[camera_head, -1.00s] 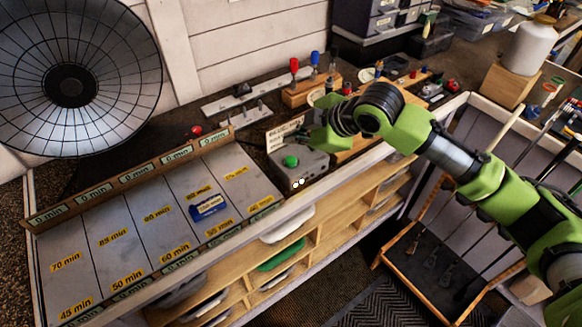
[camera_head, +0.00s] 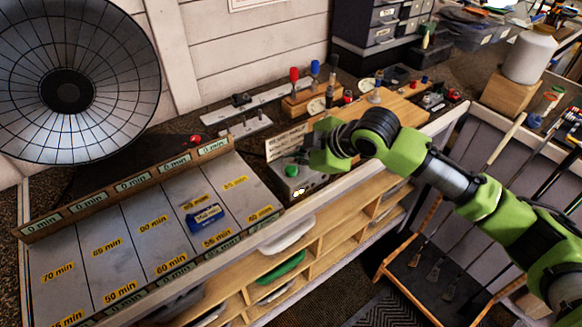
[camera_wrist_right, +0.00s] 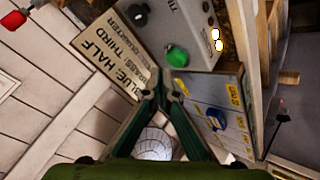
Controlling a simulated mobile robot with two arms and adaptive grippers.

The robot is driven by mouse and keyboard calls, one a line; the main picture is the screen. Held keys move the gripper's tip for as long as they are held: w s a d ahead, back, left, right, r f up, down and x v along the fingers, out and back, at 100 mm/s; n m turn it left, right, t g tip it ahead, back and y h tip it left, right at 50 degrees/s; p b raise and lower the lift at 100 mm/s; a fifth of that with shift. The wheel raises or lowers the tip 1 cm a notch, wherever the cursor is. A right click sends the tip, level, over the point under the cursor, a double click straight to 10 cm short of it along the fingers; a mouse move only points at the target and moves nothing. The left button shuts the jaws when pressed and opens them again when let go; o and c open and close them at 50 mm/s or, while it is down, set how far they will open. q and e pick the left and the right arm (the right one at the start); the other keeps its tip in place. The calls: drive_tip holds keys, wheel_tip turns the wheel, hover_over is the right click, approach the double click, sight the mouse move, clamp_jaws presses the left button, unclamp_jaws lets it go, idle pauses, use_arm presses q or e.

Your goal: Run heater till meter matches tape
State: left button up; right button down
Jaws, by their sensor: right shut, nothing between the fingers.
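The heater, a large round dish (camera_head: 115,55), stands at the upper left; its lower part also shows in the wrist view (camera_wrist_right: 154,143). The blue meter (camera_head: 205,217) lies on the grey marked board (camera_head: 85,238); its reading is too small to tell. Yellow tape labels with minutes, such as one marked 60 min (camera_head: 172,264), are on the board. A grey control box (camera_head: 310,181) has a green button (camera_head: 291,170), clearly seen in the wrist view (camera_wrist_right: 177,56). My right gripper (camera_wrist_right: 162,82) is shut and empty, close to the box and apart from the button. My left gripper is out of view.
A lettered sign (camera_head: 284,143) stands behind the box. Red and blue handled levers (camera_head: 294,77) stand at the back of the bench. Open wooden shelves (camera_head: 330,235) are below the bench front.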

sight(293, 170)
drive_tip(key=shift+f, duration=0.15)
idle(0.7)
drive_tip(key=shift+f, duration=0.25)
drive_tip(key=shift+f, duration=0.6)
idle(0.8)
drive_tip(key=shift+r, duration=0.1)
drive_tip(key=shift+r+p, duration=0.9)
drive_tip(key=shift+p, duration=0.3)
wheel_tip(293, 170, up, 5)
drive_tip(key=p, duration=0.5)
